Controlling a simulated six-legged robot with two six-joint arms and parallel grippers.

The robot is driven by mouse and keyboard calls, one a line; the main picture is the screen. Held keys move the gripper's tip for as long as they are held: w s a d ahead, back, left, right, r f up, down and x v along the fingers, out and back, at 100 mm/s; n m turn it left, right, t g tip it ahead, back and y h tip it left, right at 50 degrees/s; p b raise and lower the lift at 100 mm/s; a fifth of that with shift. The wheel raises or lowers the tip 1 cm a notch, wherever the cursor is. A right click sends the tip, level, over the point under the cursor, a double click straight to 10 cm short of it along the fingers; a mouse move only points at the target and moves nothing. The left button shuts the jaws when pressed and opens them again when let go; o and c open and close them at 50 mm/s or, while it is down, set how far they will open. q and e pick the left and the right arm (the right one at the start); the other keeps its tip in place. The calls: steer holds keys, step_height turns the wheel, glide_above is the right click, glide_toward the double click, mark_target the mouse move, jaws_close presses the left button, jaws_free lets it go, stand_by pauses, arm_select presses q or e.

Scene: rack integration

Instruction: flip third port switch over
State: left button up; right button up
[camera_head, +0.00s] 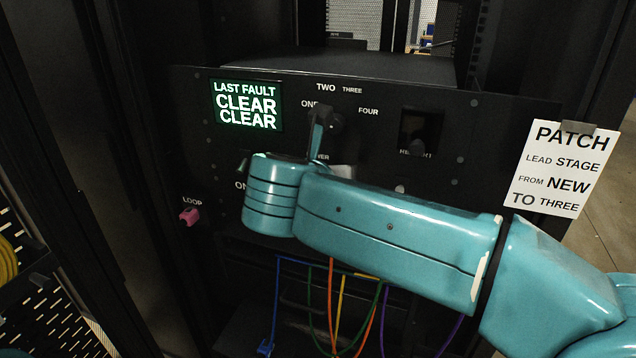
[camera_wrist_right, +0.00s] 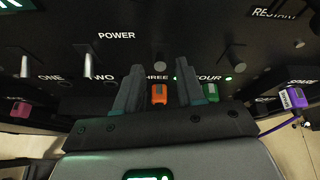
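In the right wrist view, my right gripper (camera_wrist_right: 159,66) is open, its two dark fingers pointing at the panel. The third port switch (camera_wrist_right: 158,58), a short metal lever above the THREE label, shows between the fingertips; I cannot tell whether they touch it. The first switch (camera_wrist_right: 25,66) and second switch (camera_wrist_right: 85,66) stand to the left, with longer-looking silver levers. The fourth switch (camera_wrist_right: 235,55) is right of the fingers. In the head view, my right arm hides the switch row. My left gripper is in neither view.
An orange plug (camera_wrist_right: 159,94) sits between the fingers, below THREE. A green plug (camera_wrist_right: 190,88) is by the right finger. A purple plug (camera_wrist_right: 292,98) and a pink plug (camera_wrist_right: 21,109) are farther out. Coloured cables (camera_head: 342,300) hang below the panel. A lit display (camera_head: 247,105) reads CLEAR.

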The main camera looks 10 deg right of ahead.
steer(key=v, duration=1.4)
steer(key=shift+s, duration=0.1)
